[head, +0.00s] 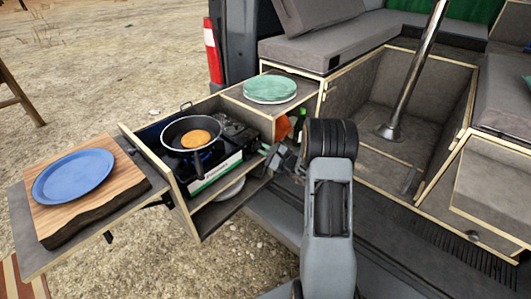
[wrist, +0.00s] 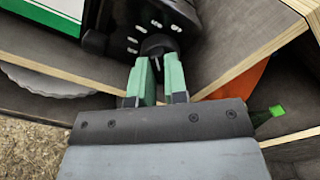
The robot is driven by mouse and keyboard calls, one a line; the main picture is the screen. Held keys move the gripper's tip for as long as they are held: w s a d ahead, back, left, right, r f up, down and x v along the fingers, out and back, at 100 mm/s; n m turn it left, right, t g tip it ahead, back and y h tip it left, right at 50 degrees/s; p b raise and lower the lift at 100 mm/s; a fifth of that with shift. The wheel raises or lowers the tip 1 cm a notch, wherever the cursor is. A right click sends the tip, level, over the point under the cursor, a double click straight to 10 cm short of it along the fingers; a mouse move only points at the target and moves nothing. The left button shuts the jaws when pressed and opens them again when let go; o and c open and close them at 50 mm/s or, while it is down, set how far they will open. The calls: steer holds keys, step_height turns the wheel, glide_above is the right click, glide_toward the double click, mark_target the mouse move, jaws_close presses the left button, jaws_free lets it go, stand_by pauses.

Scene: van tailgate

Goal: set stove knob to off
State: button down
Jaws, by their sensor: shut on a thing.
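The camping stove (head: 215,172) sits in the pulled-out drawer, with a black pan (head: 178,133) on its burner holding a round golden-brown item. The stove's black knob (wrist: 157,45) shows in the wrist view on a dark panel with light marks around it. My gripper (wrist: 155,75) is shut on the knob, its two green fingers on either side of it. In the head view my gripper (head: 270,154) reaches the right end of the stove, and the knob cannot be made out there. The knob's exact setting cannot be read.
A wooden board (head: 128,203) with a blue plate (head: 73,176) stands on the left shelf. A green plate (head: 270,89) lies on the counter behind the stove. Wooden drawer walls (wrist: 255,60) stand close to my gripper. An orange item and a green-topped bottle (head: 300,122) are below.

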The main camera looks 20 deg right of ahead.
steer(key=m, duration=0.4)
steer(key=shift+m, duration=2)
steer(key=shift+m, duration=0.3)
steer(key=c, duration=1.1)
jaws_free()
steer(key=shift+c, duration=0.2)
steer(key=shift+d, duration=0.1)
steer(key=v, duration=1.3)
steer(key=shift+s+b, duration=0.35)
steer(key=shift+d, duration=0.15)
